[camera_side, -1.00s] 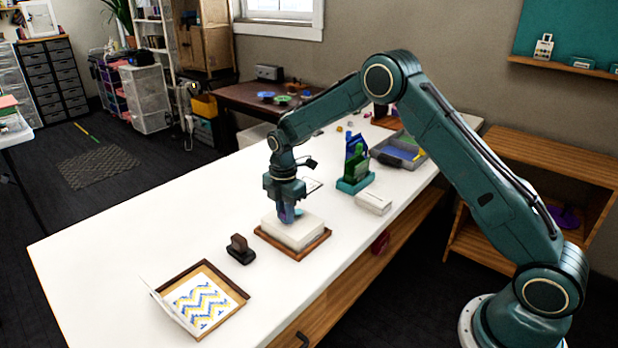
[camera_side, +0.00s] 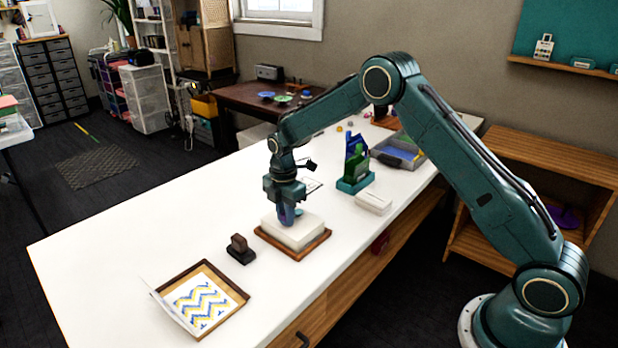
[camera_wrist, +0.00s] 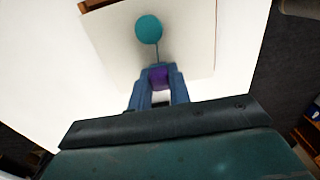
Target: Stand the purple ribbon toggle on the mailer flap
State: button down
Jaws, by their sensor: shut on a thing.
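A white mailer (camera_side: 303,236) lies flat on a brown wooden tray (camera_side: 318,247) in the middle of the table. My gripper (camera_side: 287,224) points down over the mailer's top. In the wrist view, my blue fingers (camera_wrist: 157,68) are shut on the purple ribbon toggle (camera_wrist: 159,79). Most of the toggle is hidden between the fingers. A round teal disc (camera_wrist: 148,29) shows just beyond the fingertips over the white mailer surface (camera_wrist: 192,40), with a thin dark line running from it towards the toggle. I cannot tell whether the toggle touches the flap.
A dark brown stamp-like block (camera_side: 240,250) stands left of the tray. An open shallow box (camera_side: 240,293) with a zigzag-patterned sheet is at front left. A teal stand (camera_side: 355,185) with bottle-like shapes and a small white box (camera_side: 374,202) are to the right. The left tabletop is clear.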

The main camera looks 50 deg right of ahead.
jog(key=shift+f, duration=0.1)
jog(key=c, duration=1.2)
grip_release()
jog(key=shift+c, duration=0.2)
notch_tip(320, 180, up, 14)
